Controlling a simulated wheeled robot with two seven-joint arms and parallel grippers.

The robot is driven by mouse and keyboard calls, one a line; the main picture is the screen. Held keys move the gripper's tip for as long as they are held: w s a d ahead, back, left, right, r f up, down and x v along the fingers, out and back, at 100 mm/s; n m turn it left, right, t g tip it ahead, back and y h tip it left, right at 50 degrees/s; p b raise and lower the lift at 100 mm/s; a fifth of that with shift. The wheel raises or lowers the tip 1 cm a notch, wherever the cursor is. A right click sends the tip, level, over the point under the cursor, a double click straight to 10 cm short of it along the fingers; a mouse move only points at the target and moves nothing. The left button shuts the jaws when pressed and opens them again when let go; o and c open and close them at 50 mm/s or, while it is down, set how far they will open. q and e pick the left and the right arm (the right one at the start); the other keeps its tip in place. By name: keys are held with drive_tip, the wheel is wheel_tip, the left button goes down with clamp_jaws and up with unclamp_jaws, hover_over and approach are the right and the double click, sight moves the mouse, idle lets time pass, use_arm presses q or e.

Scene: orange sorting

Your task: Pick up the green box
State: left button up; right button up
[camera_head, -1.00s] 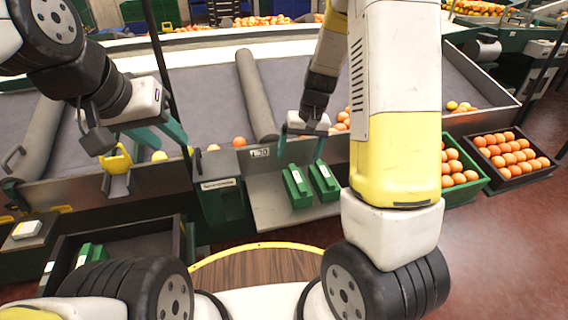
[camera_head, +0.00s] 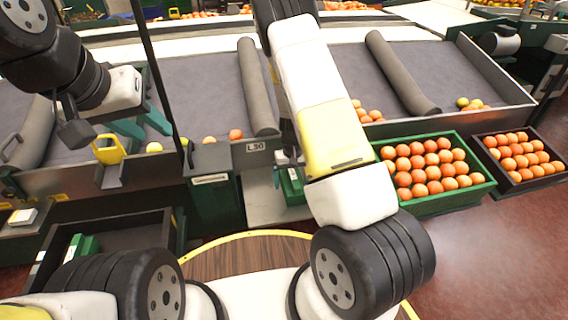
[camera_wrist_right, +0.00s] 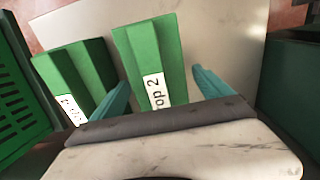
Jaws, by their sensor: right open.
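Two green boxes with white labels lie on a pale shelf in the right wrist view. One green box (camera_wrist_right: 150,60) sits between and ahead of the teal fingers of my right gripper (camera_wrist_right: 163,88), which is open. The other green box (camera_wrist_right: 75,75) is left of the left finger. In the head view one green box (camera_head: 291,186) shows beside my right arm, which hides the other box and most of the right gripper. My left gripper (camera_head: 142,124) is open and empty, above the left part of the sorting station.
A black crate (camera_head: 130,222) at lower left holds green boxes (camera_head: 82,246). A green crate (camera_head: 440,203) and a dark crate (camera_head: 515,180) of oranges stand right. The pale shelf (camera_head: 258,200) is bounded left by a dark green bin (camera_head: 213,190).

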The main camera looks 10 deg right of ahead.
drive_tip(key=shift+f, duration=0.6)
drive_tip(key=c, duration=1.7)
drive_tip(key=shift+c, duration=0.4)
drive_tip(key=shift+r, duration=0.15)
